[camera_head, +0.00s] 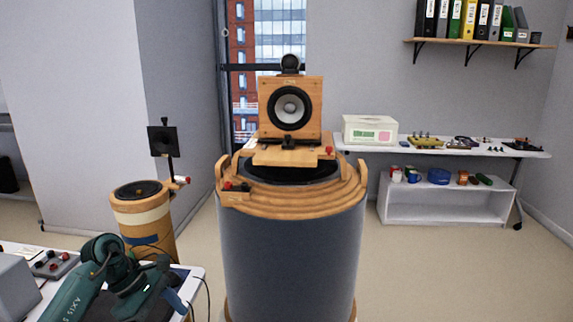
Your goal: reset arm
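A dark green jointed arm (118,270) with white lettering shows at the lower left, over a white table. It bends at a round joint, and a blue piece (178,302) shows near its lower right end. I cannot tell whether it is mine, and I see no gripper fingers on it. A wooden speaker box (290,105) with a round cone stands on a wooden mount on top of a large grey drum (290,245). Neither of my grippers can be made out in the head view.
A wood-and-cream cylinder (145,215) with a dark top stands left of the drum. A small black speaker (162,141) is on a post by it. The white table (198,272) fills the lower left. A white bench (375,150) and low shelf (440,208) stand at right. Floor at right is clear.

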